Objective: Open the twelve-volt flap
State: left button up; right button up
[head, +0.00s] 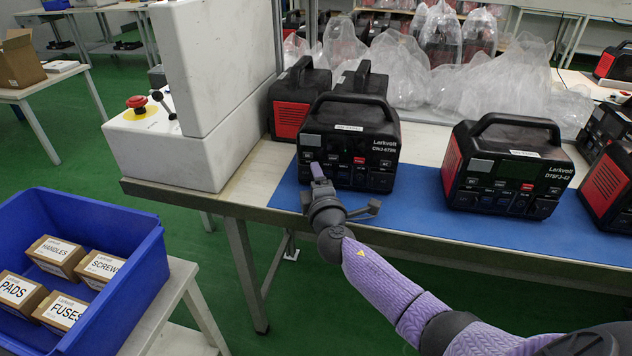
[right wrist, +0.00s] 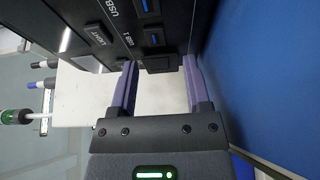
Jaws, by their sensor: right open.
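The near Larkvolt power station (head: 345,143), black with red sides and a top handle, stands upright on a blue mat. My right gripper (head: 318,172) is at the lower left of its front panel. In the right wrist view my open right gripper (right wrist: 162,70) has one purple finger on each side of a small dark raised cover (right wrist: 160,63) on the panel, beside the USB ports (right wrist: 153,40). This cover may be the twelve-volt flap; no twelve-volt label is readable. I cannot tell whether the fingers touch it. My left gripper is not in view.
A second power station (head: 508,168) stands to the right on the blue mat (head: 425,205). A white machine with a red button (head: 137,103) is at the left. A blue bin (head: 125,262) of labelled boxes stands front left. Plastic-wrapped units (head: 440,50) fill the back.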

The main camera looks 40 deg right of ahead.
grip_shut()
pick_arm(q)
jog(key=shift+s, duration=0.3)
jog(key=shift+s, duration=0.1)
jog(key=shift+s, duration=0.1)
